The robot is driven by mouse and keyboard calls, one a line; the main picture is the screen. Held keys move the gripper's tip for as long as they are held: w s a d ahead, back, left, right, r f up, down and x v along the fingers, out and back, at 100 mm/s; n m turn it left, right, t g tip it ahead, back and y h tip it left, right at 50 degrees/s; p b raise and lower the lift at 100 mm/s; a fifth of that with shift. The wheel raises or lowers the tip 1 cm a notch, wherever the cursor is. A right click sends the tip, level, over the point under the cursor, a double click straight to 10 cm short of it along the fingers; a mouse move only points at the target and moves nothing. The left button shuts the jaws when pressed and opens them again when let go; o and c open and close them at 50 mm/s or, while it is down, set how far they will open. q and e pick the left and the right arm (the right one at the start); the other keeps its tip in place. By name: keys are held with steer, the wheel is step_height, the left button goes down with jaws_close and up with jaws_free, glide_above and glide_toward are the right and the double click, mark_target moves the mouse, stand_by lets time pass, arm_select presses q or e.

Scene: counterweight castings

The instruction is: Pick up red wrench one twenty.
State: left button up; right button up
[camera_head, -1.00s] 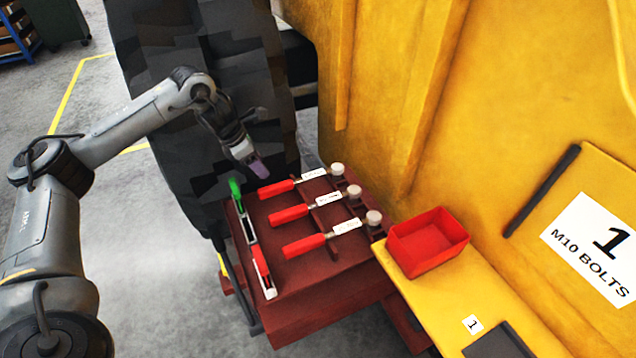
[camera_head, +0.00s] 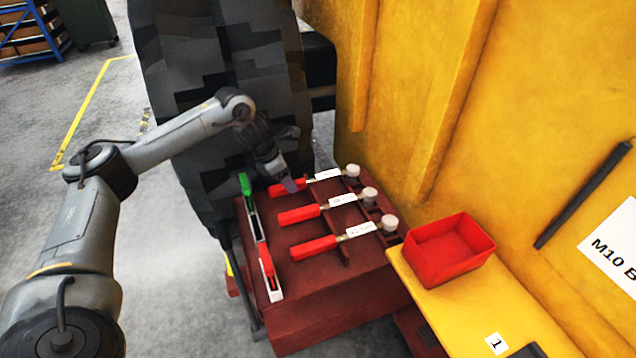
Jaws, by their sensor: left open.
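Three red-handled wrenches with white labels and round pale heads lie side by side on a dark red block (camera_head: 330,309): a far one (camera_head: 327,175), a middle one (camera_head: 299,214) and a near one (camera_head: 314,248). The labels are too small to read, so I cannot tell which is one twenty. My left gripper (camera_head: 290,184) is open at the handle of the far wrench and hides part of it. I cannot tell whether it touches the handle. My right gripper is not in view.
A green-handled tool (camera_head: 246,187) and a red-handled tool (camera_head: 267,262) lie along the block's left edge. A red bin (camera_head: 449,247) stands on a yellow ledge (camera_head: 455,311) at right. A yellow wall (camera_head: 440,90) rises behind; a dark stepped stack (camera_head: 205,65) stands behind my arm.

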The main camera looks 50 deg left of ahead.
arm_select(q)
steer(key=b+x, duration=0.1)
steer(key=x, duration=0.2)
steer(key=shift+w+d+f, duration=0.1)
steer(key=shift+w+f, duration=0.1)
steer(key=shift+w, duration=0.1)
jaws_close()
stand_by(0.9)
steer(key=shift+r, duration=0.1)
